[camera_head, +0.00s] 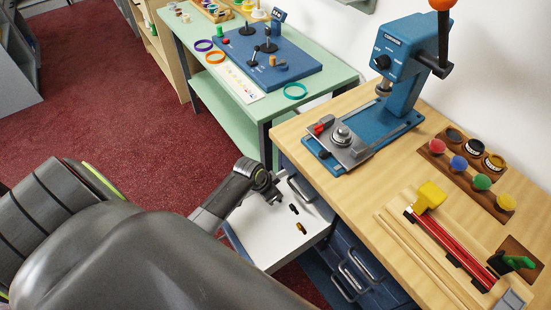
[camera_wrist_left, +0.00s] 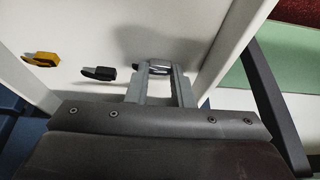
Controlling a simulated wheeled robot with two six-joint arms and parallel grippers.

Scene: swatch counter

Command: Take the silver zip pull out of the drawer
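The drawer (camera_head: 249,221) under the wooden counter is pulled out, with a white floor. My left gripper (camera_head: 276,198) reaches down into it, low over the floor. In the left wrist view its two fingers (camera_wrist_left: 159,75) stand apart, one on each side of the silver zip pull (camera_wrist_left: 159,68). The pull spans most of the gap between the fingertips; whether they press on it I cannot tell. In the head view the silver pull is not clearly visible at the gripper. My right gripper is not in view.
A black zip pull (camera_wrist_left: 100,74) and a gold zip pull (camera_wrist_left: 41,59) lie in the drawer beside the gripper; the black (camera_head: 294,209) and gold (camera_head: 301,228) ones also show in the head view. The drawer wall (camera_wrist_left: 222,48) is close to the fingers. A blue press (camera_head: 404,72) stands on the counter.

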